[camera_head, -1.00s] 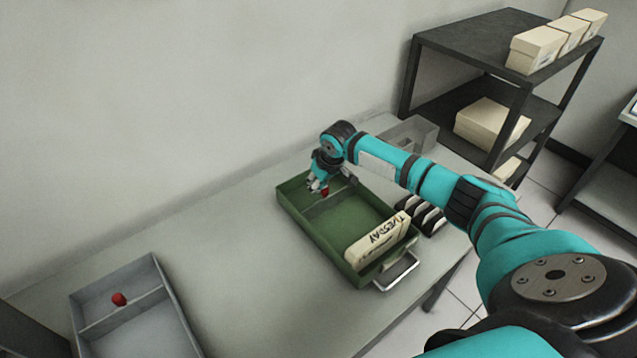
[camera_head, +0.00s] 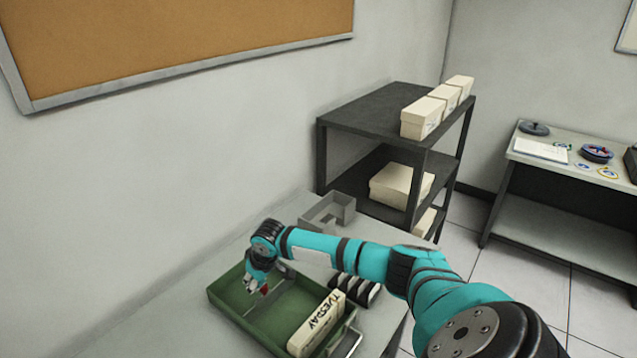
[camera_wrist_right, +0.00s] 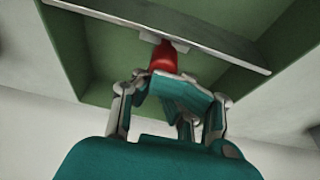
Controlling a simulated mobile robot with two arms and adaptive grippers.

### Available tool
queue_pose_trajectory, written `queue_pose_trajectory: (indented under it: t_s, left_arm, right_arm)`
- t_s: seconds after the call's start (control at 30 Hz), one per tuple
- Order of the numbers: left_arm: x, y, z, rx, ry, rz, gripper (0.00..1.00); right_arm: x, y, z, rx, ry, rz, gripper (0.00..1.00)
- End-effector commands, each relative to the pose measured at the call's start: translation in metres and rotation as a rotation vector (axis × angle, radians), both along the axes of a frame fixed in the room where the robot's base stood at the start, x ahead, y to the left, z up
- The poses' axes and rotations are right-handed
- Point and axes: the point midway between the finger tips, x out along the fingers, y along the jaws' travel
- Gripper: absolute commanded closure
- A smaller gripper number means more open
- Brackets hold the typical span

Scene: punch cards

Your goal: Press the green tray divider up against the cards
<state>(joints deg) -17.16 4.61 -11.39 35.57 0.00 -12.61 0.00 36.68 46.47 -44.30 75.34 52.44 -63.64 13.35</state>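The green tray (camera_head: 232,311) sits on the table. Inside, its divider, a thin grey plate (camera_wrist_right: 110,30) with a red knob (camera_wrist_right: 163,58), stands near the far end. The cream cards (camera_head: 316,324), marked TUESDAY, stand at the near end, with bare tray floor between them and the divider. My right gripper (camera_head: 260,288) is down over the far end of the tray, at the red knob. In the right wrist view its fingers (camera_wrist_right: 168,78) meet the knob; how tightly they close around it is unclear. My left gripper is out of view.
Black-and-white items (camera_head: 355,290) lie beside the tray on the right. A grey open box (camera_head: 328,212) stands behind on the table. A dark shelf (camera_head: 372,112) with cream boxes (camera_head: 422,117) is further back. A metal handle (camera_head: 350,343) projects from the tray's near end.

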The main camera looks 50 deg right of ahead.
Motion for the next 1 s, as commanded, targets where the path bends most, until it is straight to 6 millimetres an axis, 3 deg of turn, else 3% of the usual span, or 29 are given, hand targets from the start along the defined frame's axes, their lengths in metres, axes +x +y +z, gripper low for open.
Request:
queue_pose_trajectory:
  t_s: [1.0]
  left_arm:
    - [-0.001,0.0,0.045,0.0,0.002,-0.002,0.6]
  right_arm:
    - [-0.047,-0.003,0.001,0.0,0.004,0.0,1.0]
